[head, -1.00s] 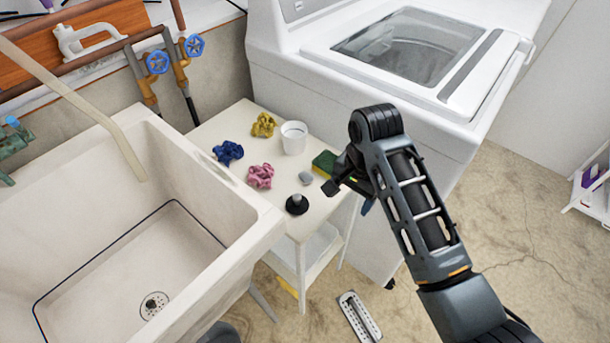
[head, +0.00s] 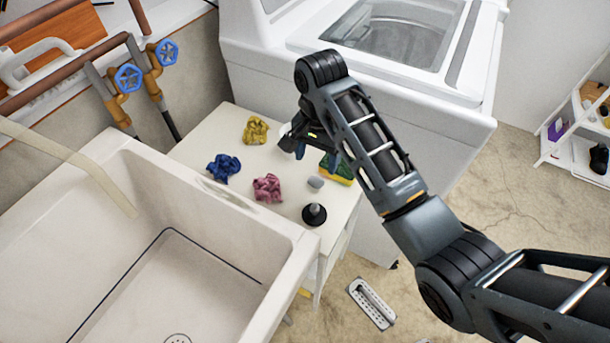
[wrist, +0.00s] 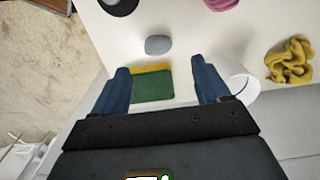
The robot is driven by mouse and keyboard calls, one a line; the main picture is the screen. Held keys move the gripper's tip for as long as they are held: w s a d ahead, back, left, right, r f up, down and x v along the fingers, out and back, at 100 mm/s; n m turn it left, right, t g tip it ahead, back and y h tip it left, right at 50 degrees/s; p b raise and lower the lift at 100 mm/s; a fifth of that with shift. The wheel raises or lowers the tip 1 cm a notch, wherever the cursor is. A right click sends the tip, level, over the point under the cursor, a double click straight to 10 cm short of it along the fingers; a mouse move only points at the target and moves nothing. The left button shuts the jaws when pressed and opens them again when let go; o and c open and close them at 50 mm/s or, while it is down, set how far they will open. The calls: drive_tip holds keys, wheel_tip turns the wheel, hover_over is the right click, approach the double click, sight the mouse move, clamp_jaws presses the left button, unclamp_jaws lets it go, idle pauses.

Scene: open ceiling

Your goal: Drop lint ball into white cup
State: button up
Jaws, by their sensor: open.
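The lint ball, a small grey lump (head: 315,182), lies on the white side table (head: 200,150). In the wrist view the lint ball (wrist: 157,46) lies beyond my fingertips, roughly centred between them. My gripper (head: 317,154) is open and empty above the table; its blue fingers also show in the wrist view (wrist: 163,82). The white cup (wrist: 243,84) stands beside the right finger in the wrist view, partly cut off by it. In the head view the cup is mostly hidden behind my gripper.
A green and yellow sponge (wrist: 152,84) lies below my gripper, near the lint ball. Yellow (head: 256,130), blue (head: 223,168) and pink (head: 267,188) crumpled cloths and a black stopper (head: 314,214) share the table. A sink (head: 130,230) and a washing machine (head: 360,110) flank it.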

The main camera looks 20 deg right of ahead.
sight(316, 179)
drive_tip(key=f, duration=0.7)
drive_tip(key=shift+s+f+p, duration=0.2)
drive_tip(key=shift+f+p, duration=0.05)
drive_tip(key=shift+p, duration=0.05)
drive_tip(key=c, duration=1.2)
drive_tip(key=shift+r, duration=0.45)
drive_tip(key=r, duration=0.3)
drive_tip(key=shift+s+d+r, duration=0.15)
drive_tip(key=shift+d+r, duration=0.1)
drive_tip(key=shift+r, duration=0.1)
drive_tip(key=shift+s+d+r+p, duration=0.4)
drive_tip(key=shift+s+d+r, duration=0.65)
drive_tip(key=shift+d, duration=0.5)
drive_tip(key=shift+s+d+r+p, duration=0.45)
drive_tip(key=shift+s+d+r, duration=0.6)
drive_tip(key=shift+d, duration=0.45)
drive_tip(key=shift+s+d+r+p, duration=0.4)
drive_tip(key=shift+s+d+r, duration=0.65)
drive_tip(key=shift+d, duration=0.5)
